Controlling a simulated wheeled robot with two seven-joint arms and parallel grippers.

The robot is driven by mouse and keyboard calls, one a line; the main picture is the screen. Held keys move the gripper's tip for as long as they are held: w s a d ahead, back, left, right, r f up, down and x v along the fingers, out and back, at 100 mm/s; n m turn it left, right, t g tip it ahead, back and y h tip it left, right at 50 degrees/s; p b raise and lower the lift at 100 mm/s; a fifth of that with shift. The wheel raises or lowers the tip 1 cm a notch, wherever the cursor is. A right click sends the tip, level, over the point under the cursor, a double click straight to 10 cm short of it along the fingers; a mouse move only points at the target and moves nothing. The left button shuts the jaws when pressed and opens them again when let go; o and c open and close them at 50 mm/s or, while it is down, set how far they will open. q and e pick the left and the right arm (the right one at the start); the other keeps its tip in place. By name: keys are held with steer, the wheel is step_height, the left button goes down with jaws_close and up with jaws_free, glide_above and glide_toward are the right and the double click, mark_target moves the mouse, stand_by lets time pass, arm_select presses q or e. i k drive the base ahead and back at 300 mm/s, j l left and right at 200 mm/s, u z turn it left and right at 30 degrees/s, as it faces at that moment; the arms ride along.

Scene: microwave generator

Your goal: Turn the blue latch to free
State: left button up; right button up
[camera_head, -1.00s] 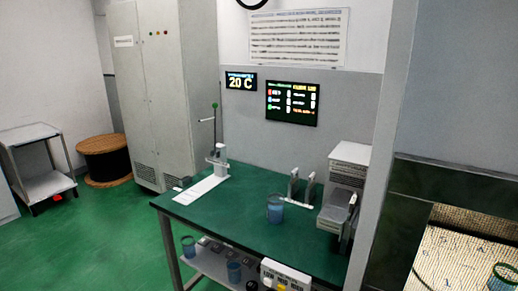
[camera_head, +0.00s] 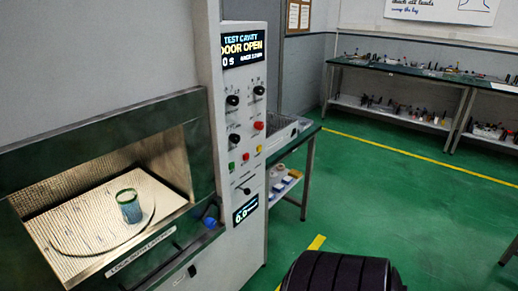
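A small blue latch (camera_head: 210,222) sits at the right end of the front edge of the test cavity (camera_head: 95,142), beside the control panel. Its exact turn position is too small to tell. The cavity is open at the front, and a glass with a green rim and blue contents (camera_head: 129,206) stands upright inside on the perforated floor. A label strip (camera_head: 140,252), partly legible, runs along the lower front edge. Neither of my grippers is in view.
The control panel (camera_head: 240,140) has knobs, buttons and a display (camera_head: 243,45) reading "DOOR OPEN". A side table with a tray (camera_head: 287,133) stands behind it. Long benches (camera_head: 400,85) with small items line the far wall. The green floor (camera_head: 400,190) at right is largely clear.

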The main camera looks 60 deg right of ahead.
mark_target(208, 220)
steer(key=z, duration=1.65)
